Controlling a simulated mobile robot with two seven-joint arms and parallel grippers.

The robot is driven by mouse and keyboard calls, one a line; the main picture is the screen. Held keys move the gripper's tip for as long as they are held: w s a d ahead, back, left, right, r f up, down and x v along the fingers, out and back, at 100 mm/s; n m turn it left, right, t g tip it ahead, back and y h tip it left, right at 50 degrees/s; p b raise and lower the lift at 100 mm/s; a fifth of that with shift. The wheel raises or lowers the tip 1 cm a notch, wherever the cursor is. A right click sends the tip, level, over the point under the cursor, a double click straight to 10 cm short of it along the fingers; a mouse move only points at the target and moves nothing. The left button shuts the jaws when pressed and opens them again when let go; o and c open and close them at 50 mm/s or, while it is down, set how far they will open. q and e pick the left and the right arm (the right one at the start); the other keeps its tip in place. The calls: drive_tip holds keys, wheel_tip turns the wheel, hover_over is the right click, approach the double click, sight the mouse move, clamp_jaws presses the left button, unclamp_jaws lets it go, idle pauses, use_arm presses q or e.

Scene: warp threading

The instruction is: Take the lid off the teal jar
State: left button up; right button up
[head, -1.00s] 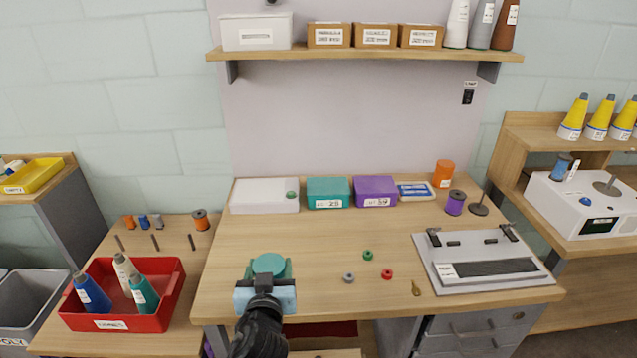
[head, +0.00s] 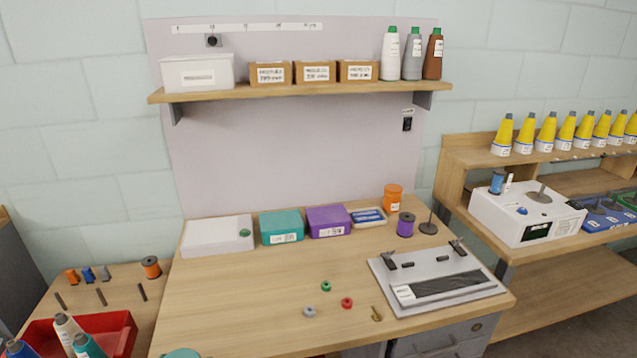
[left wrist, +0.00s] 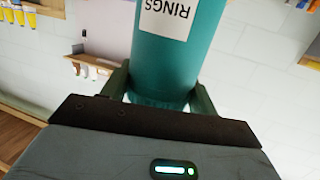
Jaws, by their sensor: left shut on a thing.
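The teal jar (left wrist: 178,60) fills the upper middle of the left wrist view, its white RINGS label (left wrist: 169,17) upside down in the picture. My left gripper (left wrist: 163,88) is shut on it, with one finger on each side near the jar's ribbed end. I cannot tell whether the fingers press on the lid or on the body just beside it. In the head view only a teal round top (head: 181,353) shows at the bottom edge; the gripper there is out of frame. My right gripper is in neither view.
The worktable (head: 230,300) has free room at its middle left. Small green, grey and red rings (head: 347,302) lie near its front. A grey loom board (head: 437,279) lies at right. Teal (head: 282,227) and purple (head: 328,221) boxes stand at the back.

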use_arm(q)
drive_tip(key=shift+w+d+r, duration=0.1)
drive_tip(key=shift+w+d, duration=0.05)
drive_tip(key=shift+d, duration=0.05)
drive_tip(key=w+d+m+g+h, duration=0.1)
drive_tip(key=w+d+m+h, duration=0.2)
drive_tip(key=d, duration=0.4)
drive_tip(key=w+d+m+g+h, duration=0.2)
drive_tip(key=d+m+h, duration=0.3)
drive_tip(key=d+h, duration=0.2)
drive_tip(key=shift+w+d+r+g+h, duration=0.3)
drive_tip(key=shift+w+d+r, duration=0.15)
drive_tip(key=shift+d, duration=0.3)
